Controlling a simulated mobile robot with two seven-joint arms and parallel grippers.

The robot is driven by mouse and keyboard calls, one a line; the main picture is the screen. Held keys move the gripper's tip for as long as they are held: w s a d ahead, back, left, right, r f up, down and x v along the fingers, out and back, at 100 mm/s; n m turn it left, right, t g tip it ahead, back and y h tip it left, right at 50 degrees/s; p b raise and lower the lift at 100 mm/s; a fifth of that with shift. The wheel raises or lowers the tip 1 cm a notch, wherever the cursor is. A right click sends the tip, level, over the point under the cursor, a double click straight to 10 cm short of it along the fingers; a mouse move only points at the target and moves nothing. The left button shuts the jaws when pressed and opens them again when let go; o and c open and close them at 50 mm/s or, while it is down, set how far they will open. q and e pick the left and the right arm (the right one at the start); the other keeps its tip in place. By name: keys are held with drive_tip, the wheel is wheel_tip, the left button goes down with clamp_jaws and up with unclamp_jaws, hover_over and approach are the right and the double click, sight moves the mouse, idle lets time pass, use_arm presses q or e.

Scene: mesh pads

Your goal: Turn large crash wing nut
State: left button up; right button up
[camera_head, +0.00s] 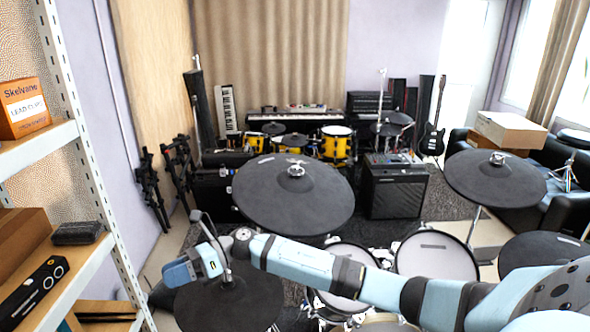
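A large dark crash pad (280,210) is in the middle of the head view, with a small metallic wing nut (296,170) on top at its centre. A second dark cymbal pad (480,185) at the right also has a wing nut (497,158) on top. My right arm crosses the lower view from the right. My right gripper (182,270) is at the lower left, over the lower-left cymbal pad (235,308), apart from both wing nuts. Its fingers are too small and turned to tell whether they are open. My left gripper is not in view.
Mesh drum pads (437,256) sit below and beyond my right arm. A shelf (70,265) with boxes stands close at the left. An amplifier (396,190) and keyboards (290,116) are at the back. The space above the middle crash pad is clear.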

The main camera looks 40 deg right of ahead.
drive_tip(key=w+d+r+n+g+h+b, duration=0.1)
drive_tip(key=w+d+r+n+h, duration=0.15)
drive_tip(key=d+n, duration=0.2)
drive_tip(key=w+d+r+n+g+h, duration=0.1)
drive_tip(key=w+d+r+n+h, duration=0.15)
drive_tip(key=d, duration=0.25)
drive_tip(key=n+h+b, duration=0.2)
drive_tip(key=n+h, duration=0.1)
drive_tip(key=h, duration=0.9)
approach(295, 165)
drive_tip(key=f, duration=0.3)
drive_tip(key=f+p, duration=0.1)
drive_tip(key=f, duration=0.2)
drive_tip(key=w+f, duration=0.1)
drive_tip(key=f, duration=0.2)
drive_tip(key=shift+f, duration=0.2)
clamp_jaws()
